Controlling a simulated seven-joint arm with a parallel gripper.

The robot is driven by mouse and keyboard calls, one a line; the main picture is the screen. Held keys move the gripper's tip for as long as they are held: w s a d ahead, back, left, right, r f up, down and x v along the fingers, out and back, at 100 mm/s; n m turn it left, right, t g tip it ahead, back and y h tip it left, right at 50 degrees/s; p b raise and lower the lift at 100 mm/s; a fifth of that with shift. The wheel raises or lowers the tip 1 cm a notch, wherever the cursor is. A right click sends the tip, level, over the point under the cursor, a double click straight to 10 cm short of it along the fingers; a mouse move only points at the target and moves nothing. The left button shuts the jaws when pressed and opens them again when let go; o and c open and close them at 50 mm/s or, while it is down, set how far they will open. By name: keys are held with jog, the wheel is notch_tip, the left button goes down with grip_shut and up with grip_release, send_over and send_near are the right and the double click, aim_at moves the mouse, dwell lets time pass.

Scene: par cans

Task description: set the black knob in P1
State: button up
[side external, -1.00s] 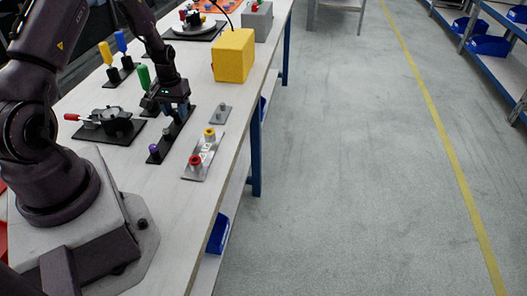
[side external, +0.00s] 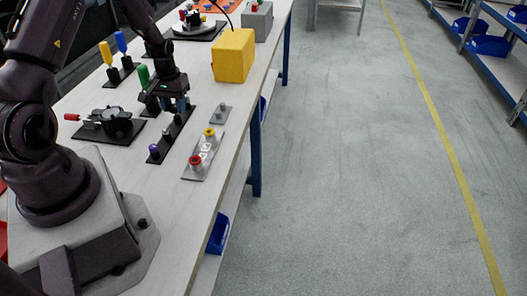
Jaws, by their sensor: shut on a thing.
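My gripper (side external: 180,104) points down over the far part of a black strip rack (side external: 160,152) on the bench. Its jaws are shut on a small dark thing, which I take to be the black knob; the fingers hide most of it. I cannot read which place is P1.
A small grey plate with a post (side external: 221,113) lies right of my gripper. A red-handled black fixture (side external: 113,124) is to the left, a green handle (side external: 144,76) close behind. A yellow box (side external: 234,56) stands farther back. The bench's right edge is near.

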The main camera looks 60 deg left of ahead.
aim_at(174, 106)
jog(key=shift+r, duration=2.2)
jog(key=w+d+m, duration=0.1)
jog(key=d, duration=0.3)
jog(key=w+d+m, duration=0.1)
jog(key=w+d, duration=0.1)
jog(key=d, duration=0.2)
jog(key=w+d+r+m, duration=0.1)
jog(key=w+d+m, duration=0.1)
jog(key=d, duration=0.2)
jog(key=shift+r, duration=0.1)
jog(key=shift+s+d+f, duration=0.1)
jog(key=shift+f, duration=1.4)
jog(key=shift+s+d+f, duration=0.1)
jog(key=shift+f, duration=1.35)
jog(key=shift+f, duration=0.15)
jog(key=o, duration=0.4)
